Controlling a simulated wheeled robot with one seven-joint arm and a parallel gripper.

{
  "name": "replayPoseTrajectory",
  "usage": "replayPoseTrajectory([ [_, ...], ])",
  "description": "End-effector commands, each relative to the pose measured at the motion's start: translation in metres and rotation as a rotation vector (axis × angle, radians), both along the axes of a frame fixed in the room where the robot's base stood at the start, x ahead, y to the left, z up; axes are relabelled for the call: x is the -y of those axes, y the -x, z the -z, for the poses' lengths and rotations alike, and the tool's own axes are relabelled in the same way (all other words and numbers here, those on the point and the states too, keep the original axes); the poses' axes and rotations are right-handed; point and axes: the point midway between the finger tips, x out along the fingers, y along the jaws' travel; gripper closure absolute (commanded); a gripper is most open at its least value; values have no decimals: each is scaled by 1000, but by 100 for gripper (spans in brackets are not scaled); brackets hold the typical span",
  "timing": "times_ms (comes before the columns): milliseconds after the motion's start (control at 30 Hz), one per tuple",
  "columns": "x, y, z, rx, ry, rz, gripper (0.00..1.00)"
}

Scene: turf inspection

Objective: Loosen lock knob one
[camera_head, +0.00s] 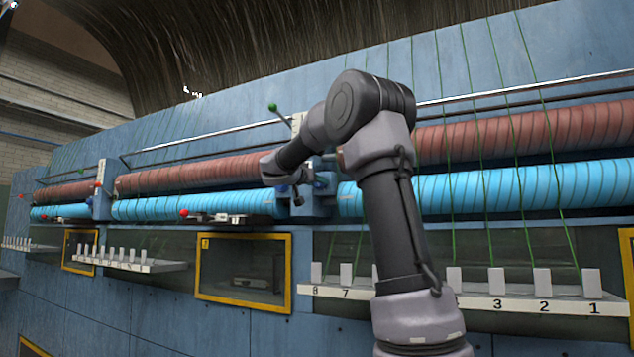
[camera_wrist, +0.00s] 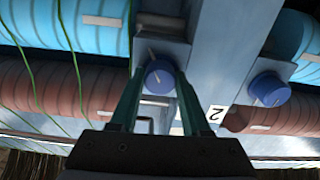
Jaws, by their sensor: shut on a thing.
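In the wrist view a round blue knob (camera_wrist: 160,78) with a pale line on its face sits on a grey-blue bracket. My gripper (camera_wrist: 160,72) has one finger on each side of this knob and is shut on it. A second blue knob (camera_wrist: 268,89), also with a pale line, is on the bracket to the right, apart from my fingers. No number one shows on either knob. In the head view my gripper (camera_head: 303,184) is at the post between the roller sections, and the held knob is too small and covered to make out.
A label with a 2 (camera_wrist: 215,113) is between the knobs. Blue rollers (camera_head: 195,206) and red-brown rollers (camera_head: 190,174) run along the machine, with green yarns over them. A lever with a green ball (camera_head: 272,107) rises near my arm. A numbered shelf (camera_head: 520,305) lies below.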

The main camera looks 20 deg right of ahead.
Motion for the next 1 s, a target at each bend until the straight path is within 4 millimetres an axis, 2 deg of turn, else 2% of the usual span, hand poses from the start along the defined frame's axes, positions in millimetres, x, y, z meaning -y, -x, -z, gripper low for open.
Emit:
replayPoseTrajectory([
  [33,-2,0,-5,11,3,-5,100],
  [400,-2,0,-5,13,0,-4,100],
  [433,-2,0,-5,13,0,-4,49],
  [500,-1,0,-4,12,-1,-4,23],
  [833,-1,1,-1,8,-3,-1,23],
  [1000,-16,11,-2,7,-2,-4,23],
])
